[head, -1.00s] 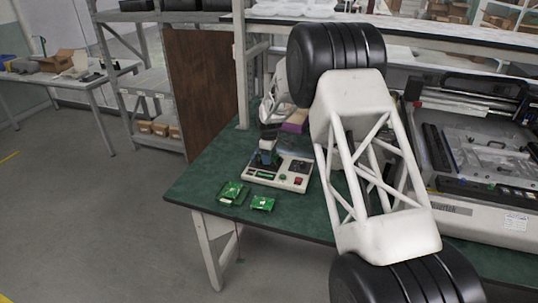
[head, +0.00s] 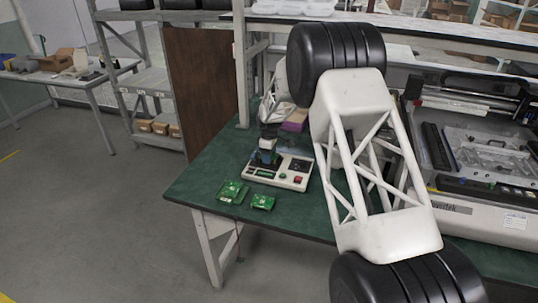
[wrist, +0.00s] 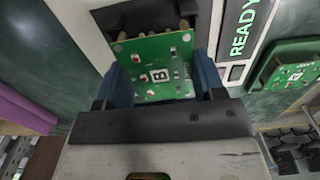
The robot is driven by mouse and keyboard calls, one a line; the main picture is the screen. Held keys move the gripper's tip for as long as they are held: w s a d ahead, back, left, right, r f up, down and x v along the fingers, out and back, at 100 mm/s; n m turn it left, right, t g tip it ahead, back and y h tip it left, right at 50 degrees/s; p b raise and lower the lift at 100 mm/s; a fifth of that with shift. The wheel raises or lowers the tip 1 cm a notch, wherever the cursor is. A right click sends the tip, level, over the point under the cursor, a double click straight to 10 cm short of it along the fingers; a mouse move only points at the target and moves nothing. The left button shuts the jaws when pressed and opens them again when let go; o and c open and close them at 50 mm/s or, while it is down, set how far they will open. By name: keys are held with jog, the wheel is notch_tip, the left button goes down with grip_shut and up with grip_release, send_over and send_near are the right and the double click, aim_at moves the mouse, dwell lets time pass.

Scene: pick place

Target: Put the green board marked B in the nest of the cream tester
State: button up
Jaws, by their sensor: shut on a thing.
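The green board marked B (wrist: 155,70) is between the blue fingertips of my gripper (wrist: 163,85) in the wrist view, its letter facing the camera. My gripper is shut on it. The board is over the cream tester (wrist: 88,22). Its far edge is beside a dark block with small posts (wrist: 140,18), which appears to be the nest; I cannot tell whether they touch. In the head view my gripper (head: 266,157) is low over the left part of the tester (head: 290,183) and hides the nest and the held board.
Two other green boards, one at left (head: 232,191) and one at right (head: 262,202), lie on the green bench (head: 200,180) in front of the tester. The tester's display (wrist: 238,32) reads READY. A large machine (head: 485,160) stands at right, behind my arm.

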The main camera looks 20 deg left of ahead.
jog(key=shift+f, duration=0.7)
dwell(1.1)
jog(key=o, duration=0.9)
jog(key=c, duration=0.4)
jog(key=shift+o, duration=0.2)
jog(key=shift+r, duration=0.15)
jog(key=shift+r, duration=3.35)
